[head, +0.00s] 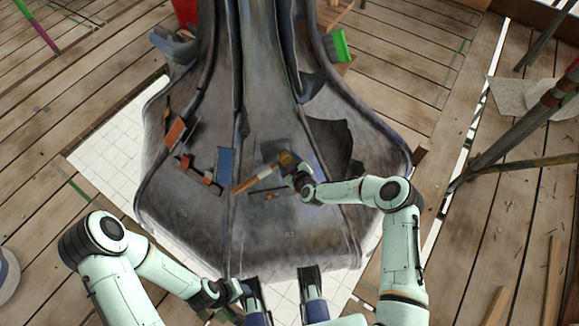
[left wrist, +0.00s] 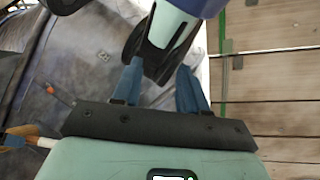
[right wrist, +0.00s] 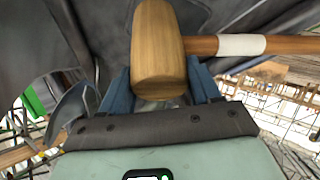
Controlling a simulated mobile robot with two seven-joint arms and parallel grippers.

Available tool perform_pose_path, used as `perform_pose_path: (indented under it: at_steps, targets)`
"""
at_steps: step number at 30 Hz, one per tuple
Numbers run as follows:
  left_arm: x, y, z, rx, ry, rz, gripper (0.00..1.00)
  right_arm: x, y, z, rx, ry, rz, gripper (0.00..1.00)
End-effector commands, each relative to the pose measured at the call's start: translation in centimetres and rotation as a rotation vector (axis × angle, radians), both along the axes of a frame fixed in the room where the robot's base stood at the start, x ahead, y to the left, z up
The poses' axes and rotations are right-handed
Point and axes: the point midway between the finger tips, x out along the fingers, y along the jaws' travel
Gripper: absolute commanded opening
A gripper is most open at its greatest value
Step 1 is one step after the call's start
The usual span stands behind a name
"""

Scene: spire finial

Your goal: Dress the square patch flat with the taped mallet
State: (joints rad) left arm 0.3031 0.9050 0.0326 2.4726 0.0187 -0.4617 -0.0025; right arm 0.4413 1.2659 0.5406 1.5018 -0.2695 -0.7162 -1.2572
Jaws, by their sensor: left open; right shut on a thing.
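The taped mallet has a wooden head (right wrist: 158,50) and a wooden handle with a white tape band (right wrist: 242,44); in the head view the tape band (head: 264,172) shows above the grey spire skirt (head: 190,215). My left gripper (left wrist: 157,84) is open and empty, low near the skirt's front edge.
A blue item (head: 226,163), an orange-red item (head: 175,133) and small red pieces lie on the skirt left of the mallet. A dark jagged hole (head: 330,143) is to the right. A green brush (head: 340,45) and red bucket (head: 185,10) stand behind. Plank decking surrounds it.

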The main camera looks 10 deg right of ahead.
Motion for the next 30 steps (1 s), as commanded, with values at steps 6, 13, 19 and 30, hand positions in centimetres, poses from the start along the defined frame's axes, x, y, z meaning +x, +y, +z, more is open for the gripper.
perform_pose_path:
  at_steps: [6,13,19,30]
  targets:
    - [2.4,1.1,-2.2,0.031,-0.063,0.027,0.43,1.3,0.0,-1.4,0.000,-0.003,-0.001,0.14]
    - [1.2,0.6,-0.5,0.015,-0.034,0.014,0.43,0.7,0.0,0.1,-0.001,-0.006,0.000,0.14]
    - [-0.5,-0.2,0.8,-0.007,0.014,-0.006,0.43,-0.2,0.0,0.9,0.000,-0.005,0.000,0.14]
    - [-1.4,-0.6,1.3,-0.017,0.040,-0.016,0.43,-0.8,0.0,1.2,0.002,-0.005,-0.001,0.14]
